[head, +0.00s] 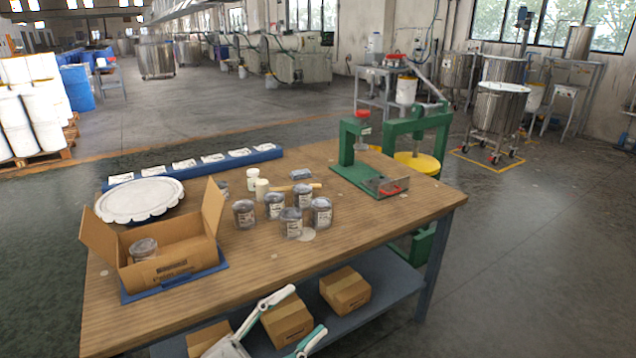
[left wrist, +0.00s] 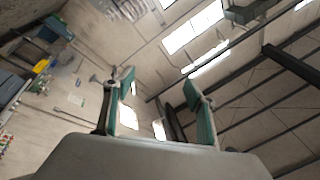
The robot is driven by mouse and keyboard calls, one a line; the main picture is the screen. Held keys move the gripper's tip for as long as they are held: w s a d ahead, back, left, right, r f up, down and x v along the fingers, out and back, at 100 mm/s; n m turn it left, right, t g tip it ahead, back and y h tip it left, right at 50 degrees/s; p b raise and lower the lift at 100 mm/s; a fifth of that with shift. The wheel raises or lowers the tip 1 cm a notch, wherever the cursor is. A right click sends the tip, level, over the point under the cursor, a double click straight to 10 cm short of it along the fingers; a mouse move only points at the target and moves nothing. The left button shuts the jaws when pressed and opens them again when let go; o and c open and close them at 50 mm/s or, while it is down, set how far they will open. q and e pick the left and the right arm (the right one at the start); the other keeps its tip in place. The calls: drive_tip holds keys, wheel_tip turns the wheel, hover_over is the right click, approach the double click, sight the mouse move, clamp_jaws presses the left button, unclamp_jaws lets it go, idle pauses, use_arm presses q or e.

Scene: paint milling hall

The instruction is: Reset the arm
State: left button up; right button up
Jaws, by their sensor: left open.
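My left gripper (head: 307,310) shows at the bottom of the head view, in front of the table's near edge. Its two fingers are apart with nothing between them. In the left wrist view the open fingers (left wrist: 160,82) point toward the wall, windows and roof beams, clear of any object. My right gripper is in neither view.
The wooden table (head: 345,235) holds an open cardboard box (head: 172,256) with a can inside, several cans (head: 291,222), a white scalloped disc (head: 140,199) and a green press (head: 360,165). Cardboard boxes (head: 345,290) sit on the lower shelf.

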use_arm(q)
drive_tip(key=a+f+n+t+y, duration=0.3)
drive_tip(key=a+f+n+y, duration=0.45)
drive_tip(key=f, duration=0.25)
drive_tip(key=s+a+f+n+g+y, duration=0.1)
drive_tip(key=s+a+f+n+y, duration=0.1)
drive_tip(key=f, duration=0.5)
drive_tip(key=s+a+f+n+g+y, duration=0.2)
drive_tip(key=s+a+f+n+y, duration=0.1)
drive_tip(key=s+f, duration=0.3)
drive_tip(key=s+a+f+n+g+y, duration=0.2)
drive_tip(key=s+a+f+n, duration=0.1)
drive_tip(key=f, duration=0.5)
drive_tip(key=shift+s+a+f, duration=0.4)
drive_tip(key=shift+s+a, duration=0.1)
drive_tip(key=shift+s, duration=0.35)
